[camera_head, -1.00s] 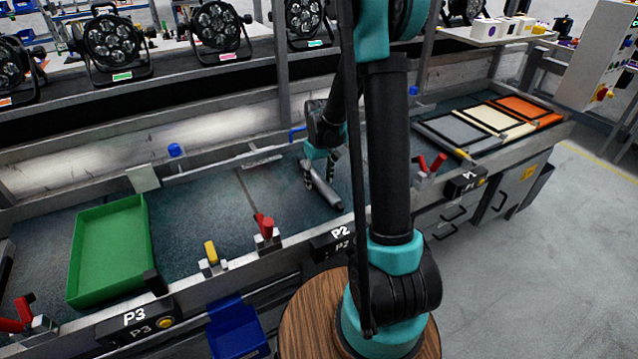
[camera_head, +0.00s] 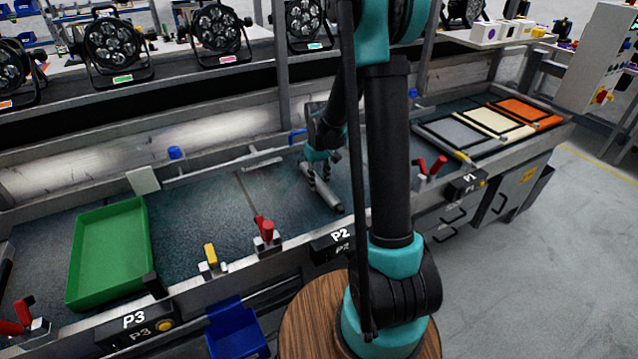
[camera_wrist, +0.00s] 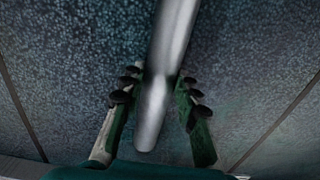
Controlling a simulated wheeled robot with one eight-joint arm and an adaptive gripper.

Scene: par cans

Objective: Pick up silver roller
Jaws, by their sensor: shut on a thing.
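The silver roller (camera_head: 326,194) is a slim grey metal cylinder on the dark blue-grey bench surface behind the P2 label. My gripper (camera_head: 318,178) is over it, pointing down, with its fingers at the roller's middle. In the wrist view the roller (camera_wrist: 170,55) runs from the top edge down between the two dark fingers, and its near end is rounded. My gripper (camera_wrist: 158,95) is shut on the roller there. I cannot tell whether the roller is touching the bench or slightly above it.
A green tray (camera_head: 72,262) lies at the left of the bench. Red-handled clamps (camera_head: 266,236) and a yellow-handled clamp (camera_head: 211,257) line the front rail. Grey, cream and orange frames (camera_head: 500,124) lie at the right. Par cans (camera_head: 113,45) stand on the shelf behind.

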